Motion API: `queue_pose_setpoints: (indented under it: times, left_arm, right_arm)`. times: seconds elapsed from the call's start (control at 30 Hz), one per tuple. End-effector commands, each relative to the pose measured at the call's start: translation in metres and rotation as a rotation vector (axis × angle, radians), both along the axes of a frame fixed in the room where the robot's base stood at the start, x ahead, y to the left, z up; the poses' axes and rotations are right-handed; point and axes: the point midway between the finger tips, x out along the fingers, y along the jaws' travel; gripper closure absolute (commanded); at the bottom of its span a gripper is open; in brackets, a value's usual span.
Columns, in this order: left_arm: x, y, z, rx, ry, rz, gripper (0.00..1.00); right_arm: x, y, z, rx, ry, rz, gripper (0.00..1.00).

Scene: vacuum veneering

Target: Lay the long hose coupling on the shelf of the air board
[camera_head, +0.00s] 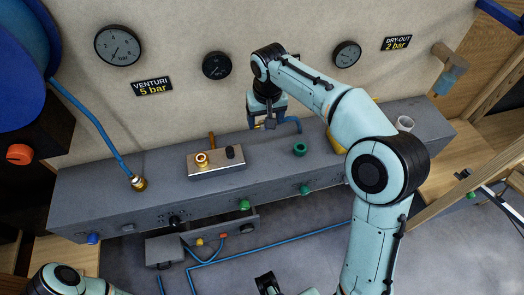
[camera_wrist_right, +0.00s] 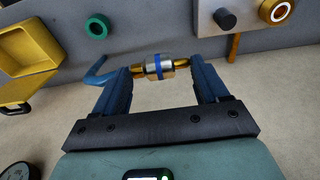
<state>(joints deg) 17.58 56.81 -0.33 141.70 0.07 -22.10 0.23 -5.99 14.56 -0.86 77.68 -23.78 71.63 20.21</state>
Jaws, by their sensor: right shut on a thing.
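The long hose coupling (camera_wrist_right: 158,66), silver and brass with a blue band, lies crosswise between the fingertips of my right gripper (camera_wrist_right: 160,72) in the right wrist view. The gripper is shut on it. A curved blue tube (camera_wrist_right: 97,70) sticks out beside one finger; its join is partly hidden. In the head view my right gripper (camera_head: 268,122) is over the back of the grey shelf (camera_head: 105,185), close to the beige board (camera_head: 180,45). The coupling is mostly hidden there, and its gap above the shelf cannot be told. My left gripper is not seen.
A metal block (camera_head: 216,173) with brass and black fittings stands left of the gripper. A green ring (camera_head: 300,148) lies to the right, with a yellow bin (camera_head: 335,140) and white cup (camera_head: 405,123) beyond. A blue hose (camera_head: 90,115) reaches the shelf at left. An open drawer (camera_head: 215,232) juts out below.

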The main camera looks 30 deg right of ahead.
Motion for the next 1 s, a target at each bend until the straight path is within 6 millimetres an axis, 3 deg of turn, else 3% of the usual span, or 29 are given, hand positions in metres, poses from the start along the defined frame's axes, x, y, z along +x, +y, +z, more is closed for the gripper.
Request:
queue_pose_setpoints:
  times: [0.1,0.3,0.8,1.0]
  left_arm:
    - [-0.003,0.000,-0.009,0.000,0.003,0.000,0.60]
    - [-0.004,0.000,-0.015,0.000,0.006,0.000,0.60]
    - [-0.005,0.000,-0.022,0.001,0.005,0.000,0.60]
    - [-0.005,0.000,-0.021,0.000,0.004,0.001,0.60]
  right_arm:
    - [-0.001,-0.001,-0.037,-0.001,0.005,0.000,0.72]
    - [0.000,0.000,-0.081,0.000,0.002,0.000,0.72]
    - [0.000,0.000,-0.138,0.000,0.001,0.001,0.72]
    - [0.001,0.000,-0.140,0.000,-0.002,0.001,0.72]
